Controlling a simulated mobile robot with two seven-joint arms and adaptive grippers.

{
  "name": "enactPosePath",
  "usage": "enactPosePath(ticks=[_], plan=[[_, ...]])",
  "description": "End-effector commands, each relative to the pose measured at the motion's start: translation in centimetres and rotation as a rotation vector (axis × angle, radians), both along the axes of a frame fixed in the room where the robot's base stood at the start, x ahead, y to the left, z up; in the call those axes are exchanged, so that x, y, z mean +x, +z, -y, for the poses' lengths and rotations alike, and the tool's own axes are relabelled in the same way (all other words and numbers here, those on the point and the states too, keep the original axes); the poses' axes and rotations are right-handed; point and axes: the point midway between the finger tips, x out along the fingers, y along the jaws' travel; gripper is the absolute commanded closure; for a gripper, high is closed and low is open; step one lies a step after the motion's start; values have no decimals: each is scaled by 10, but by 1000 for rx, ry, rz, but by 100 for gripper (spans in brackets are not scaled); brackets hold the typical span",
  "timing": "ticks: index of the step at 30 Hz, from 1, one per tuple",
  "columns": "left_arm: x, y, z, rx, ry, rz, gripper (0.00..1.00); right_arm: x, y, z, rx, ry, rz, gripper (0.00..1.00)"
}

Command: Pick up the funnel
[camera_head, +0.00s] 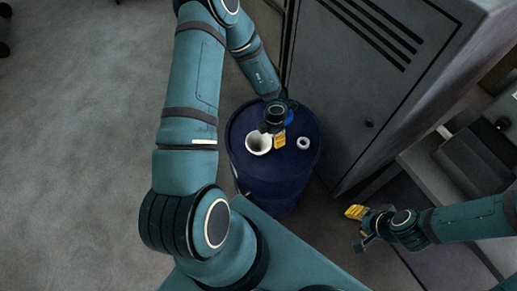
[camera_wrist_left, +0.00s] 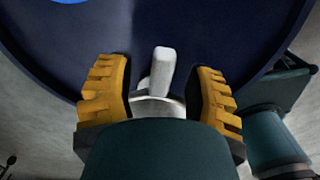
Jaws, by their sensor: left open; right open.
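The white funnel (camera_head: 258,143) stands on top of the dark blue drum (camera_head: 272,182), near the left of its lid. My left gripper (camera_head: 280,139) is low over the lid, just right of the funnel. In the left wrist view the white funnel (camera_wrist_left: 161,70) shows as a narrow upright part between the two yellow fingers of my left gripper (camera_wrist_left: 160,84). There are gaps on both sides, so it is open and not gripping. The gripper body hides the funnel's lower part there. My right gripper (camera_head: 357,213) is open and empty, right of the drum.
A small white ring (camera_head: 303,143) lies on the drum lid, right of my left gripper. A tall grey cabinet (camera_head: 350,90) stands close behind and right of the drum. Grey shelving with dark items is at far right.

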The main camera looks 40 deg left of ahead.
Motion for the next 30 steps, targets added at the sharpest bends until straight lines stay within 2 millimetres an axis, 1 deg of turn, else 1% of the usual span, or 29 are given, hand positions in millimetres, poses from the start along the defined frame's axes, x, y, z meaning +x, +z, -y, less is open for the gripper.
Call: enactPosePath(ticks=[6, 7, 8, 9, 11, 12, 25, 28, 30], plan=[[1, 0, 0, 0, 0, 2, 47, 0, 0, 0, 0, 0, 1, 61], [1, 0, 0, 1, 0, 1, 52, 0, 0, 0, 0, 0, 1, 61], [1, 0, 0, 1, 0, 1, 62, 0, 0, 0, 0, 0, 1, 61], [1, 0, 0, 1, 0, 1, 76, 0, 0, 0, 0, 0, 1, 61], [1, 0, 0, 1, 0, 1, 97, 0, 0, 0, 0, 0, 1, 61], [0, 0, 0, 1, 1, 1, 100, 0, 0, 0, 0, 0, 1, 61], [0, 0, 0, 0, 1, 1, 100, 0, 0, 0, 0, 0, 1, 61], [0, 5, 0, 0, 2, 1, 100, 0, 3, 0, 0, 0, 0, 61], [0, 15, 0, 0, 3, 1, 100, -1, 8, 0, 0, 0, -1, 61]])
